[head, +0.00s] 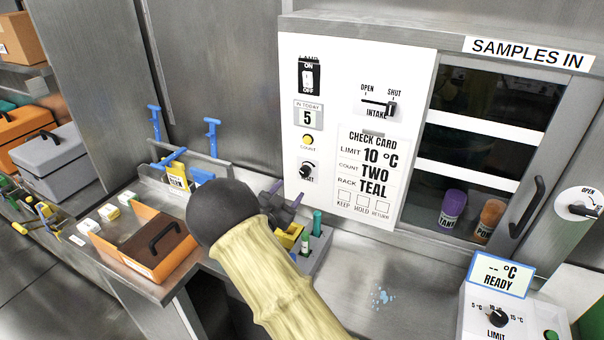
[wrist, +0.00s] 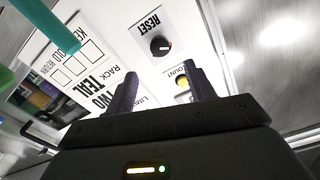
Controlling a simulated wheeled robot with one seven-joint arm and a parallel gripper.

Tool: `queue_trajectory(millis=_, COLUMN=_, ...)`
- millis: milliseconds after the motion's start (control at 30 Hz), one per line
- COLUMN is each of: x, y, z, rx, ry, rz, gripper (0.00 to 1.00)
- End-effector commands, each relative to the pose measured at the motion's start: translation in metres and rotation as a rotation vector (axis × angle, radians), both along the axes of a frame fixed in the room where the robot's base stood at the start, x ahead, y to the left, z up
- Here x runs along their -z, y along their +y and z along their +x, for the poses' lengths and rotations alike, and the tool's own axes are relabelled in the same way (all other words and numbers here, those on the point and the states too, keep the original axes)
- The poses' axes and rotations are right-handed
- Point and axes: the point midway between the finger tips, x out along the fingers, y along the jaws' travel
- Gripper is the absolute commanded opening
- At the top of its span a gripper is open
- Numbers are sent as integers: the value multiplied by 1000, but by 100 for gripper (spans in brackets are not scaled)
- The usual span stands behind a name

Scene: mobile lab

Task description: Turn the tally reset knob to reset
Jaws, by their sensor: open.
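The tally reset knob (head: 308,168) is a small round black knob low on the left side of the white panel. Its RESET label is partly covered in the head view. In the head view my gripper (head: 287,197) is below and left of the knob, mostly hidden by my arm.
Above the knob are a yellow count button (head: 308,140), a tally window (head: 308,117) reading 5 and an on/off switch (head: 309,77). A check card (head: 372,170) is to the right. A grey rack (head: 317,250) with a green-capped tube stands below on the counter.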

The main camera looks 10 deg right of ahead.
Motion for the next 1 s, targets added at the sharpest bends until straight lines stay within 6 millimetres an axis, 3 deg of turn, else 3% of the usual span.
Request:
queue_trajectory(millis=500, x=-1, y=-51, z=70, rx=1, ry=-1, rz=0, gripper=54)
queue_trajectory(millis=900, x=0, y=-57, z=78, rx=0, ry=0, rz=0, gripper=54)
queue_trajectory(millis=1000, x=0, y=-57, z=78, rx=0, ry=0, rz=0, gripper=36)
